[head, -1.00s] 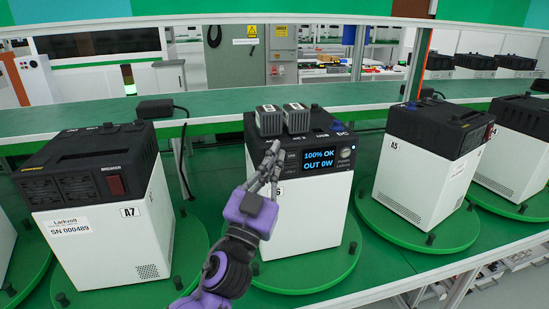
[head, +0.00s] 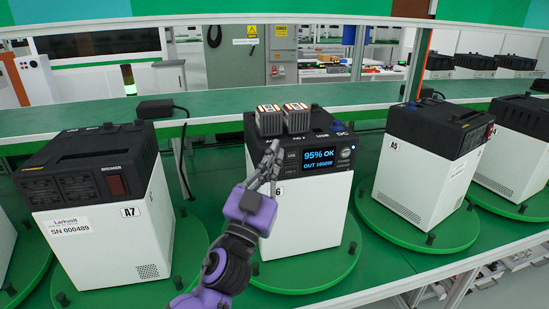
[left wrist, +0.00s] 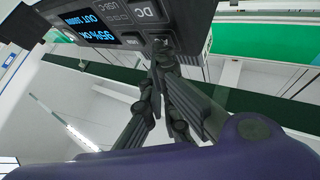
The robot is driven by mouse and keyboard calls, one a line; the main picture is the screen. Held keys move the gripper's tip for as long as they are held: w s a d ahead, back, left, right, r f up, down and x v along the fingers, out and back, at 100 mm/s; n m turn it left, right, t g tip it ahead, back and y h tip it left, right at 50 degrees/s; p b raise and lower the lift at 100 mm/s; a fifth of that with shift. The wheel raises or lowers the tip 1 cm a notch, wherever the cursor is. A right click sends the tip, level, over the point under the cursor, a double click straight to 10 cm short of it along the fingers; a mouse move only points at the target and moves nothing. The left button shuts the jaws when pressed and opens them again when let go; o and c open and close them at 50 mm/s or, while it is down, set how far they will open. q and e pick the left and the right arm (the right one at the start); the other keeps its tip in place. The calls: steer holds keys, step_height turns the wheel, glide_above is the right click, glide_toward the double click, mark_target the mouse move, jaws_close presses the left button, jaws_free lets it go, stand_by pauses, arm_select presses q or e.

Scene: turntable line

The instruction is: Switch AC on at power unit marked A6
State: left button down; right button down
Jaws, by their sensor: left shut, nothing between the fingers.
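The middle power unit (head: 315,215) is a white box with a black top on a green turntable. Its label shows only a "6"; my gripper covers the rest. Its lit display (head: 319,159) reads 95% OK and an output of about 1600W. The display (left wrist: 85,28) also shows upside down in the left wrist view. My left gripper (head: 271,150) is shut and empty, its fingertips at the panel left of the display. In the left wrist view the fingertips (left wrist: 160,48) are close to the panel's small buttons. Whether they touch cannot be told. My right gripper is not in view.
Unit A7 (head: 105,240) stands at left and unit A5 (head: 415,178) at right, each on a green turntable. A green shelf (head: 225,101) runs behind them.

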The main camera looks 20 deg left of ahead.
arm_select(q)
steer(key=shift+s, duration=0.1)
steer(key=shift+s+d, duration=0.4)
steer(key=shift+s, duration=0.15)
steer(key=s+d, duration=0.1)
steer(key=s, duration=0.1)
steer(key=s+d, duration=0.1)
steer(key=s, duration=0.1)
steer(key=shift+d, duration=0.4)
stand_by(0.7)
